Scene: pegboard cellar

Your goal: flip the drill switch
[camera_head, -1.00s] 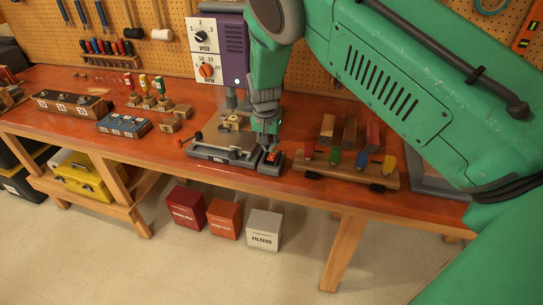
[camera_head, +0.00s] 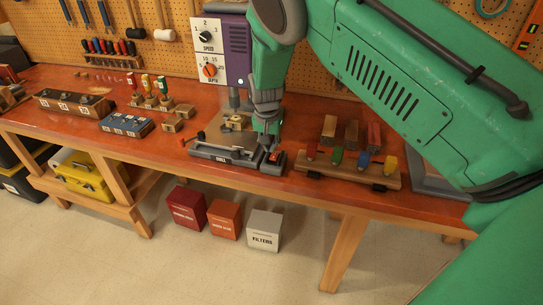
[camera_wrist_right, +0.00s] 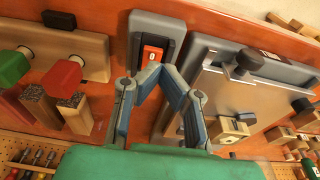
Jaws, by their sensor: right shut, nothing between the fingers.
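The drill press (camera_head: 236,50) stands at the back of the bench, with a purple head and a white panel with speed and depth dials. Its grey base (camera_head: 225,153) reaches the bench's front. The red switch (camera_head: 275,157) sits in a dark grey box at the base's right front corner; in the right wrist view it is an orange-red rocker (camera_wrist_right: 152,52) marked 0. My right gripper (camera_head: 268,146) is shut and empty, pointing down at the switch. Its fingertips (camera_wrist_right: 163,72) are at the rocker's near edge; I cannot tell whether they touch. My left gripper is out of view.
A wooden rack with coloured handles (camera_head: 349,168) stands close right of the switch. A blue block (camera_head: 126,124) and a wooden block with white labels (camera_head: 73,103) lie farther left. Boxes (camera_head: 224,219) stand on the floor below.

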